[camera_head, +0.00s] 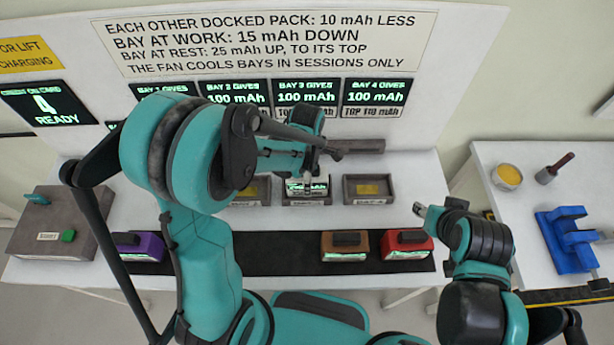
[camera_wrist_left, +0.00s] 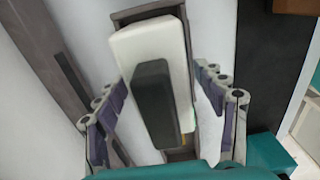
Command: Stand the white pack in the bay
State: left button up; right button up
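The white pack (camera_wrist_left: 128,45) has a dark grip on top and lies between my left gripper's two fingers (camera_wrist_left: 160,105) in the left wrist view. The fingers are spread, with a gap on each side of the pack. Brown bay walls (camera_wrist_left: 181,156) show around and beneath the pack; I cannot tell whether it is fully seated. In the head view the pack's lit face (camera_head: 308,187) shows at the third bay (camera_head: 306,201), partly hidden by my left gripper. My right gripper (camera_head: 419,209) hangs to the right of the bays; its fingers are too small to read.
A fourth bay (camera_head: 367,200) and another bay (camera_head: 250,201) flank it. Purple (camera_head: 138,252), brown (camera_head: 345,252) and red (camera_head: 406,250) packs lie on a dark strip (camera_head: 275,262). A brown box (camera_head: 60,222) stands left, a blue tool (camera_head: 566,238) right.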

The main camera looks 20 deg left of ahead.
pick_arm(q)
jog(key=shift+r, duration=0.4)
notch_tip(320, 180, up, 11)
jog(key=p, duration=0.3)
jog(key=shift+r, duration=0.15)
jog(key=s+a+r+m+t, duration=0.2)
jog(key=s+m, duration=0.3)
jog(key=m, duration=0.5)
jog(key=s+a+r+m+t, duration=0.2)
jog(key=s+r+m+t, duration=0.3)
jog(key=m, duration=0.6)
jog(key=shift+s+a, duration=0.15)
jog(key=shift+a, duration=0.2)
